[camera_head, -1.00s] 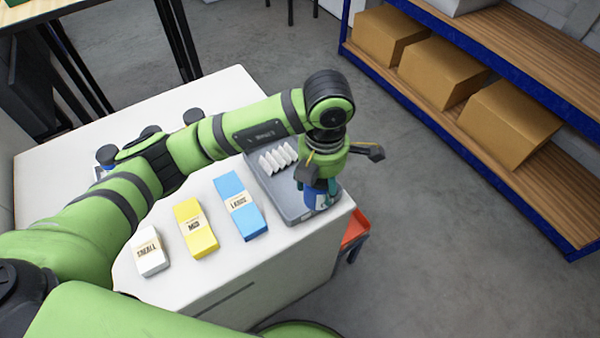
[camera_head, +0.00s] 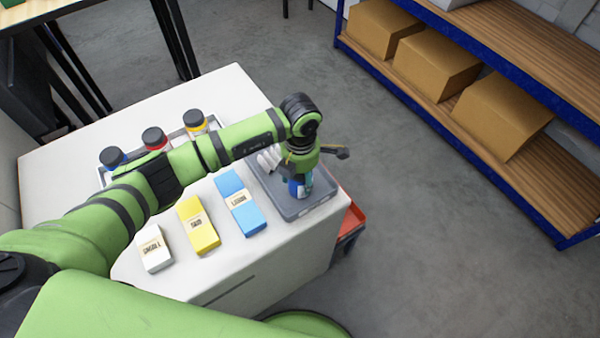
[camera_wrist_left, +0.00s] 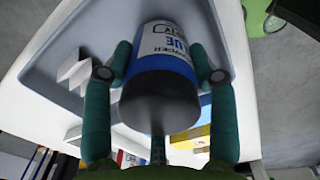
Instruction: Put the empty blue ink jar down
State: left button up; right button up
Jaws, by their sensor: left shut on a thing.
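The blue ink jar (camera_head: 300,187) is in my left gripper (camera_head: 301,180), low over or on the grey tray at the right end of the white table. In the left wrist view the jar (camera_wrist_left: 162,85) shows a black cap, a blue band and a white label with "BLUE" on it. The left gripper's fingers (camera_wrist_left: 160,75) are shut on its two sides. The grey tray (camera_head: 318,203) also lies under the jar in the wrist view; whether the jar touches it I cannot tell. My right gripper is not in view.
White folded pieces (camera_head: 268,160) lie in the tray beside the jar. White, yellow (camera_head: 198,225) and blue (camera_head: 240,203) boxes lie left of it. Capped jars (camera_head: 153,138) stand in a tray behind my arm. A red bin (camera_head: 350,220) is beside the table.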

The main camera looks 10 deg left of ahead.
pick_arm(q)
jog(key=o, duration=0.9)
jog(key=shift+f, duration=0.15)
jog(key=o, duration=0.4)
jog(key=shift+r, duration=0.35)
notch_tip(320, 180, up, 10)
jog(key=b, duration=0.3)
jog(key=shift+r+b, duration=0.2)
jog(key=shift+b, duration=0.1)
jog(key=shift+r, duration=0.7)
